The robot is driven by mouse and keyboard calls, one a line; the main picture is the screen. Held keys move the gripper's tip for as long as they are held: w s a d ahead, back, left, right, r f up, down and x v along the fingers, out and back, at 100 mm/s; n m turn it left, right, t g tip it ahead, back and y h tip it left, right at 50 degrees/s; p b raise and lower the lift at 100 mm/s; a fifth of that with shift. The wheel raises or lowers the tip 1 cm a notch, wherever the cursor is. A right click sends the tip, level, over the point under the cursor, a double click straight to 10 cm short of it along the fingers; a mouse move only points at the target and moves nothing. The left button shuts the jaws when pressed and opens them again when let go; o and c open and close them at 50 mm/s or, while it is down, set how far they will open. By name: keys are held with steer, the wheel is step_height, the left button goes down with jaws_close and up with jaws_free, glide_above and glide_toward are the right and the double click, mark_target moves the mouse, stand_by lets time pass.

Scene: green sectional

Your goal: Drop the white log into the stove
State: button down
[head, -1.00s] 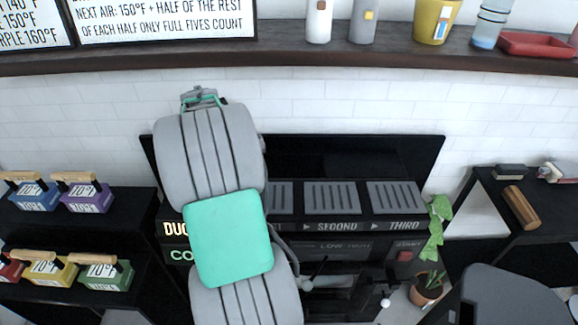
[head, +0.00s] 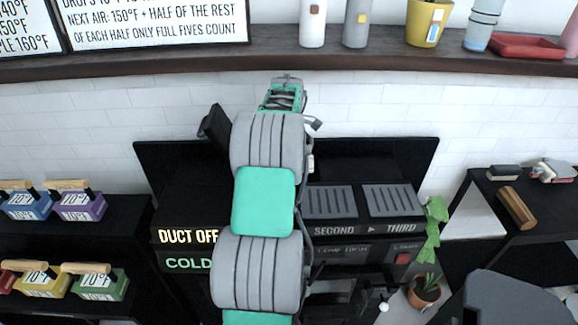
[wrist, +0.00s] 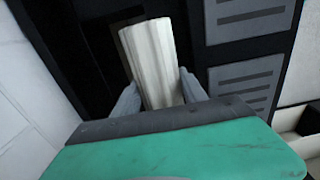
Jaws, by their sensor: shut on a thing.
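The white log (wrist: 150,55) is held lengthwise between the two grey fingers of my gripper (wrist: 160,92) in the wrist view. The gripper is shut on it. Its far end points over a dark area beside grey vent grilles of the stove; I cannot tell whether it is inside an opening. In the head view the black stove (head: 375,228) stands against the wall, with lit signs "DUCT OFF" and "COLD", and grilles above "SECOND" and "THIRD". My arm covers part of its top, and the log and fingers are hidden there. A dark tilted panel (head: 213,128) stands up left of my arm.
A dark shelf (head: 350,58) with bottles and a yellow pot (head: 428,22) runs above. Coloured weights (head: 80,205) sit on the left rack. A brown log (head: 516,208) lies on the right stand. A potted plant (head: 425,290) and a green cloth (head: 436,225) are at the stove's right.

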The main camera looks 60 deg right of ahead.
steer(key=d+f, duration=0.1)
steer(key=w+d+f, duration=0.2)
steer(key=f, duration=0.1)
steer(key=shift+d, duration=0.3)
steer(key=c, duration=0.6)
jaws_free()
steer(key=shift+o, duration=0.2)
